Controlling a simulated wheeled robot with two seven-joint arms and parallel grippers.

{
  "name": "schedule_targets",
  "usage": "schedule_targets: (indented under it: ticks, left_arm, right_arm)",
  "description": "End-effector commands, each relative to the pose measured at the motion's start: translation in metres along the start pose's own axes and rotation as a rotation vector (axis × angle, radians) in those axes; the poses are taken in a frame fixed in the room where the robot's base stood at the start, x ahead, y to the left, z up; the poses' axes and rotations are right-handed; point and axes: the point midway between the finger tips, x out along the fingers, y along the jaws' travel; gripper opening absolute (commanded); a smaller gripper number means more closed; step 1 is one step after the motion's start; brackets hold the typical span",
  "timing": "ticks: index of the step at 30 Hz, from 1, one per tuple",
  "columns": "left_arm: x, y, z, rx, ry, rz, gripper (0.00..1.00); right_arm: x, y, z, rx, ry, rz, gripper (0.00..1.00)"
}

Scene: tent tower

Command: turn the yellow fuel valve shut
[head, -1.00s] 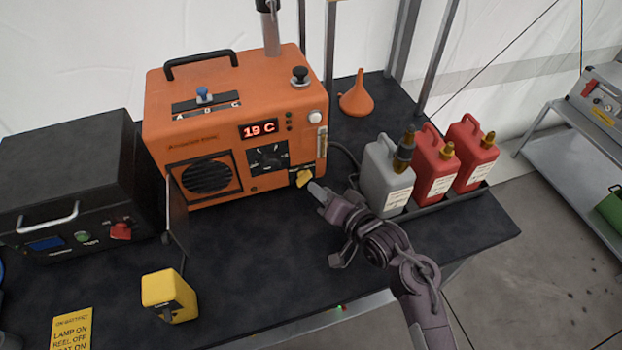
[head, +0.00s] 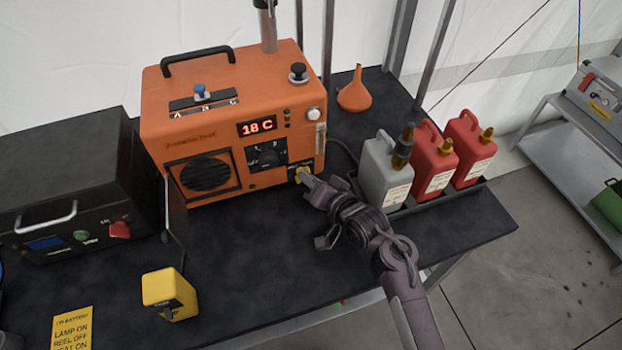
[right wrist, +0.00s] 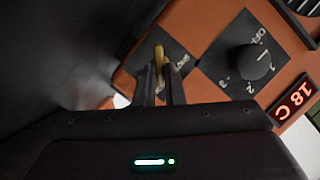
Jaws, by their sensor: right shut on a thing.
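The orange heater (head: 225,130) stands on the dark table, its display reading 18 C. The yellow fuel valve (head: 302,172) is low on the right of its front face, mostly covered by my right gripper in the head view. In the right wrist view the yellow valve (right wrist: 160,57) shows edge-on between the fingers, beside the black dial (right wrist: 250,62). My right gripper (head: 309,181) is shut on the valve handle, and its fingers (right wrist: 161,80) lie on both sides of it. My left gripper is not in view.
A grey can (head: 385,172) and two red cans (head: 434,160) stand in a tray right of my right arm. An orange funnel (head: 355,93) is behind. A black box (head: 70,185) and a yellow block (head: 168,294) are left. The front middle of the table is clear.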

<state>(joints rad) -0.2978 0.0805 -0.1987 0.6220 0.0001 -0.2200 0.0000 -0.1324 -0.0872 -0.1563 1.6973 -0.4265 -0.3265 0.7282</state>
Motion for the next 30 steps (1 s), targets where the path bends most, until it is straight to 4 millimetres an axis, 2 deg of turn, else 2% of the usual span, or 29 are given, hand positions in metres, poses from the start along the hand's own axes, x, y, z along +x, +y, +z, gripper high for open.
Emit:
schedule_targets:
  ticks: [8,14,30]
  left_arm:
    - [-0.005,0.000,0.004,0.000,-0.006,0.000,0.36]
    - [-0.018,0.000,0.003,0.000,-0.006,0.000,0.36]
    - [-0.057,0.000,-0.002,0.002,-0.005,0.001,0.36]
  right_arm:
    - [-0.001,-0.001,-0.001,-0.036,-0.002,0.016,0.00]
    - [-0.001,-0.004,-0.002,-0.136,-0.003,0.057,0.00]
    - [0.000,-0.011,0.001,-0.594,-0.003,0.246,0.00]
